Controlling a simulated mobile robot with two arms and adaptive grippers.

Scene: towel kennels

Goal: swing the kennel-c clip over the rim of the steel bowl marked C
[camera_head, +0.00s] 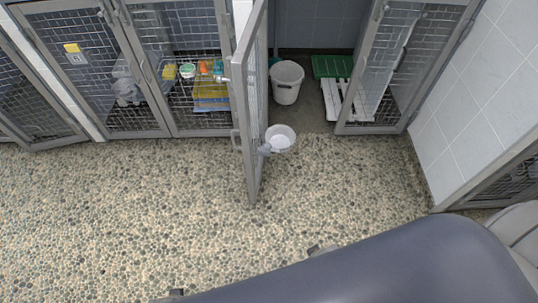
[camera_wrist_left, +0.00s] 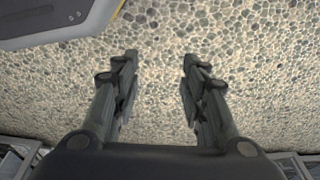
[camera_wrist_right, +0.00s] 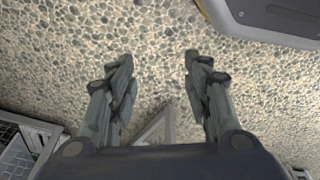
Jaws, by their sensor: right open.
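A pale steel bowl (camera_head: 281,137) sits low beside the open kennel door (camera_head: 250,105) in the head view. A small grey part (camera_head: 264,149) lies between the door and the bowl's left side. It may be the clip, but it is too small to tell whether it reaches over the rim. No letter C is readable on the bowl. My left gripper (camera_wrist_left: 158,65) is open and empty above the pebbled floor in the left wrist view. My right gripper (camera_wrist_right: 158,65) is open and empty in the right wrist view. Neither wrist view shows the bowl.
A white bucket (camera_head: 287,82) stands in the open kennel, with a green tray (camera_head: 333,66) and white slats (camera_head: 348,100) to its right. Shut kennels on the left hold toys and a yellow tray (camera_head: 210,103). The pebbled floor (camera_head: 120,210) in front is clear.

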